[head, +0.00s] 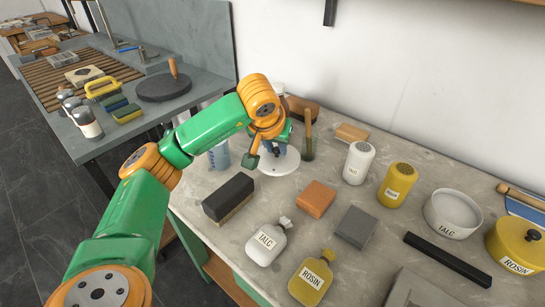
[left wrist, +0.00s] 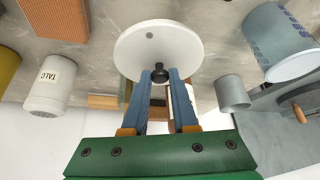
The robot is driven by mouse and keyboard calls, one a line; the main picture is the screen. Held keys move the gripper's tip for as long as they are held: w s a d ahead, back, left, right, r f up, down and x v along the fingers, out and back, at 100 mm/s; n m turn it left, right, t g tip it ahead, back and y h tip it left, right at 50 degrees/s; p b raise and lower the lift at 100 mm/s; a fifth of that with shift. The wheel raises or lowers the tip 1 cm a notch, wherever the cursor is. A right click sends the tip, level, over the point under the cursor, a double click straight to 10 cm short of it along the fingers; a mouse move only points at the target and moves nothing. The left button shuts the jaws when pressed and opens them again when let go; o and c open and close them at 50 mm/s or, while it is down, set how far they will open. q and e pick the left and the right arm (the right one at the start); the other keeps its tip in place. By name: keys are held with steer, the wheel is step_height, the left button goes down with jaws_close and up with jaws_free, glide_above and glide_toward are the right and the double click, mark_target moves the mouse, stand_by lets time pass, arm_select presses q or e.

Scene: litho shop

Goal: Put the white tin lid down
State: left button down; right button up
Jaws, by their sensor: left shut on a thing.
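The white tin lid (head: 280,164) is a round white disc with a black knob, at the back left of the stone counter. My left gripper (head: 274,147) is above it. In the left wrist view the blue fingers (left wrist: 160,78) are shut on the knob of the lid (left wrist: 150,40). I cannot tell whether the lid touches the counter. An open white tin labelled TALC (head: 452,224) stands at the right, without a lid on it. My right gripper is not in view.
Near the lid are a dark block (head: 228,197), an orange block (head: 315,199), a blue-marked beaker (head: 220,156) and a wooden-handled tool (head: 308,135). White (head: 358,163) and yellow (head: 397,185) shakers stand farther right. A lidded yellow ROSIN tin (head: 516,248) is at the right edge.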

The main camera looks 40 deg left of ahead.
mark_target(274, 156)
arm_select(q)
steer(key=f, duration=0.3)
steer(key=w+a+f+p, duration=0.1)
steer(key=shift+f, duration=0.5)
steer(key=shift+f+b, duration=0.15)
steer(key=shift+b, duration=0.15)
steer(key=c, duration=0.7)
jaws_free()
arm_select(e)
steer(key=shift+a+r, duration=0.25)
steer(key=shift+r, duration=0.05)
arm_select(q)
steer(key=shift+r, duration=0.35)
steer(key=v, duration=1.1)
steer(key=shift+s+d+r, duration=0.15)
steer(key=shift+s+r, duration=0.05)
steer(key=shift+r, duration=0.15)
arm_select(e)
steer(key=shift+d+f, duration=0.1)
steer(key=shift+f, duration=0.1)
